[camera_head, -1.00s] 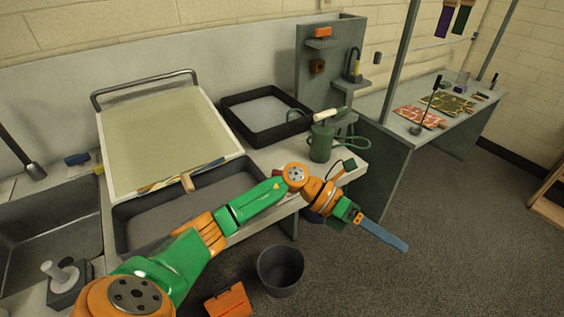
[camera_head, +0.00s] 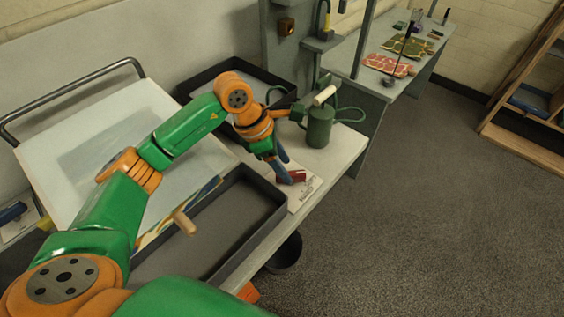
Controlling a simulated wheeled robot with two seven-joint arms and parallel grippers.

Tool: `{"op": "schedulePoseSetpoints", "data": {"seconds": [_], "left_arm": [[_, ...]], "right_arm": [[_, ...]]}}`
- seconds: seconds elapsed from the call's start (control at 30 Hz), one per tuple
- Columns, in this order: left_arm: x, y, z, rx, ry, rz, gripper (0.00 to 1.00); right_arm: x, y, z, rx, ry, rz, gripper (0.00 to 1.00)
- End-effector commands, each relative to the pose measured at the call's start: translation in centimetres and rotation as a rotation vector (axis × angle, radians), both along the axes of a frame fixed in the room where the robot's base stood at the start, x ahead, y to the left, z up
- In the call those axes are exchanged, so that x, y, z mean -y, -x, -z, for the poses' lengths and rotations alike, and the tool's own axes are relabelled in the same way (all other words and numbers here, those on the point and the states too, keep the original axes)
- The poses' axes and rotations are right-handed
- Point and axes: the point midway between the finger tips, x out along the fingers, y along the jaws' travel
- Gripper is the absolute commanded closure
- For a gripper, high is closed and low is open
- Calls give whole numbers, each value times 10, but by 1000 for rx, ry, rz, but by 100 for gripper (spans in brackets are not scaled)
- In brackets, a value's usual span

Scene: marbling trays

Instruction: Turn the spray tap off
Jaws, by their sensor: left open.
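No part that I can surely name as the spray tap shows. A grey tube (camera_head: 70,95) runs along the back of a tilted white board (camera_head: 60,160), whose face looks pale and bluish-grey. A short wooden handle (camera_head: 185,222) sticks out at the board's front edge. A green canister (camera_head: 319,127) with a cream handle and green hose stands on the counter. My left gripper (camera_head: 284,170) is open, its blue fingers pointing down over the counter beside a small red item (camera_head: 293,177), left of the canister. I cannot tell whether they touch it. My right gripper is out of view.
A dark tray (camera_head: 210,76) lies behind my left arm, and another (camera_head: 262,222) lies in front of the board. A grey panel (camera_head: 274,40) stands at the back. A bucket (camera_head: 287,254) is below the counter. Open floor lies to the right.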

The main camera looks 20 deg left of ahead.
Motion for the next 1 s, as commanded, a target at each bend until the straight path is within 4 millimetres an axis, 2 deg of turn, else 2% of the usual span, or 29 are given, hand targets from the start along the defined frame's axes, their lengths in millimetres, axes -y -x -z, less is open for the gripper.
{"op": "schedulePoseSetpoints", "data": {"seconds": [0.2, 0.43, 0.63, 1.0], "left_arm": [[10, -4, 25, -2, 1, 0, 45], [10, -5, 27, 1, 2, 0, 45], [10, -5, 27, 0, 2, 0, 99], [11, -5, 27, 2, 3, -30, 100]], "right_arm": [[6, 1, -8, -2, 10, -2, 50], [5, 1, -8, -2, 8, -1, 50], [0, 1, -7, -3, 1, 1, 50], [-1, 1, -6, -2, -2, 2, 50]]}}
